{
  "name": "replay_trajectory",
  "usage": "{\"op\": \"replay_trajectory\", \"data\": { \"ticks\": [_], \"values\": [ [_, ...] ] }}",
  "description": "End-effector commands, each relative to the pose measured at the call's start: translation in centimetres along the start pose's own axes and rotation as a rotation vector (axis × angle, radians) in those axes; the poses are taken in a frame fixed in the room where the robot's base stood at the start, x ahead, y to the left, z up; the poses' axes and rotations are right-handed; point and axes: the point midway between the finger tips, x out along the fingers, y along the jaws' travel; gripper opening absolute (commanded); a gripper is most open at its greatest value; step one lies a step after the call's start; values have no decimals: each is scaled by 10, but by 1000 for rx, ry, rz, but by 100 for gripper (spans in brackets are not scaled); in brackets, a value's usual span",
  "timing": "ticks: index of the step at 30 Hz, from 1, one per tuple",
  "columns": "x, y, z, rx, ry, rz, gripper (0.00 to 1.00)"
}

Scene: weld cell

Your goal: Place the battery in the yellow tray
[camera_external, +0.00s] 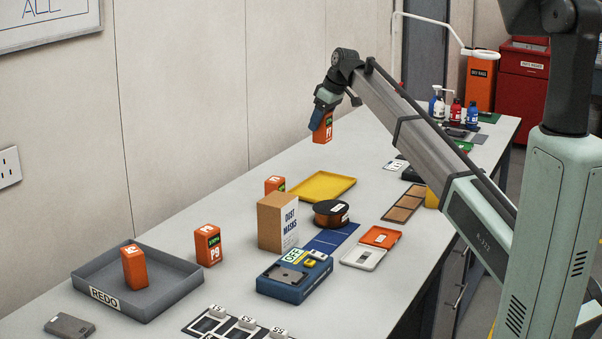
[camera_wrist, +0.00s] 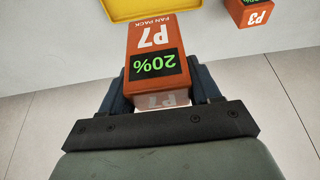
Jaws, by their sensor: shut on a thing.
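My gripper (camera_wrist: 163,98) is shut on an orange battery (camera_wrist: 155,40) marked P7, FAN PACK, with a green "20%" display. In the external view the held battery (camera_external: 323,127) hangs upright above the far part of the table, apart from the tabletop. The yellow tray (camera_external: 322,186) lies flat and empty on the table, below and in front of the held battery. Its edge also shows at the top of the wrist view (camera_wrist: 150,8). Another orange battery, marked P3 in the wrist view (camera_wrist: 254,14), stands at the tray's left end, partly hidden by the box.
A cardboard dust masks box (camera_external: 277,222) and a dark spool (camera_external: 331,214) stand by the tray's near side. An orange P9 battery (camera_external: 208,245) stands alone. A grey REDO tray (camera_external: 180,266) holds another orange battery (camera_external: 134,267). The table between wall and yellow tray is clear.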

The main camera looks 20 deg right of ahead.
Motion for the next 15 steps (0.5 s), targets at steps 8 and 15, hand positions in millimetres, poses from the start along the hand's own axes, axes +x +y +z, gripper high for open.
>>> {"op": "replay_trajectory", "data": {
  "ticks": [8, 15],
  "values": [
    [34, 2, 17, -1, 0, -1, 17],
    [53, 2, 24, -1, 0, 0, 17]
  ]
}}
